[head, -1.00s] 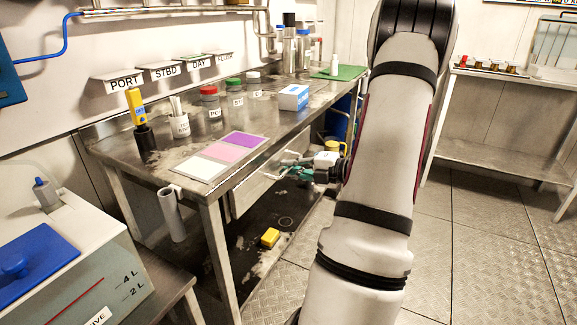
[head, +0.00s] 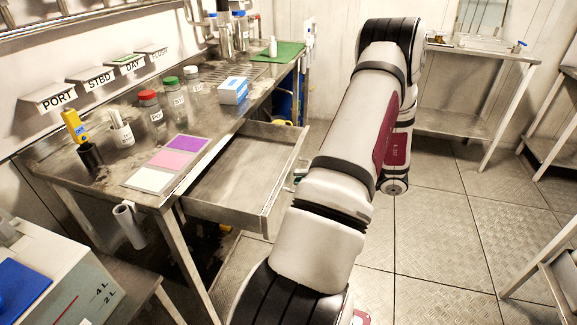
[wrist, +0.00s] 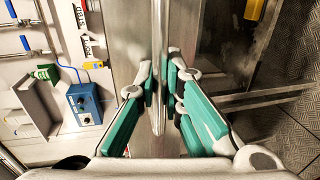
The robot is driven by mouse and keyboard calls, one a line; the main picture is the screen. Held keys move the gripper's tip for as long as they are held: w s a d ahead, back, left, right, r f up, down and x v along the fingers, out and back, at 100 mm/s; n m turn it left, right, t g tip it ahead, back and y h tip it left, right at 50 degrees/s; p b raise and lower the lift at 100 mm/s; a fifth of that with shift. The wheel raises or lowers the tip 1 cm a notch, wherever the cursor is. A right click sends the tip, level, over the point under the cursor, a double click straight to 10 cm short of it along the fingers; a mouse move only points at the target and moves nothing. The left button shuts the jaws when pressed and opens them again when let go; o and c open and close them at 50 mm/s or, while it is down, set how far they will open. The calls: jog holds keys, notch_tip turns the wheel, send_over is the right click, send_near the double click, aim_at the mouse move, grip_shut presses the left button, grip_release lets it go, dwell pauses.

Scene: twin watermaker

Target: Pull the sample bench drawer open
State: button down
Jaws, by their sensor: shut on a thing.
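The sample bench drawer (head: 235,175) stands pulled out from under the steel bench (head: 60,165), and its inside looks empty. My gripper (wrist: 161,88) is shut on the drawer's handle (wrist: 160,40), a metal bar running between its green-padded fingers in the wrist view. In the head view my arm hides most of the gripper and the handle.
The bench top holds a colour card (head: 168,160), lidded jars (head: 152,110), a blue-and-white box (head: 233,91) and a yellow meter (head: 75,125). A tank with a blue lid (head: 25,290) stands at lower left. The floor (head: 440,220) right of my arm is clear.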

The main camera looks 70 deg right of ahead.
jog(key=shift+f+p+v, duration=0.2)
jog(key=shift+p+v, duration=0.1)
jog(key=shift+v, duration=0.7)
jog(key=c, duration=2)
grip_release()
jog(key=shift+o, duration=0.2)
jog(key=v, duration=1.2)
jog(key=shift+w+d, duration=0.1)
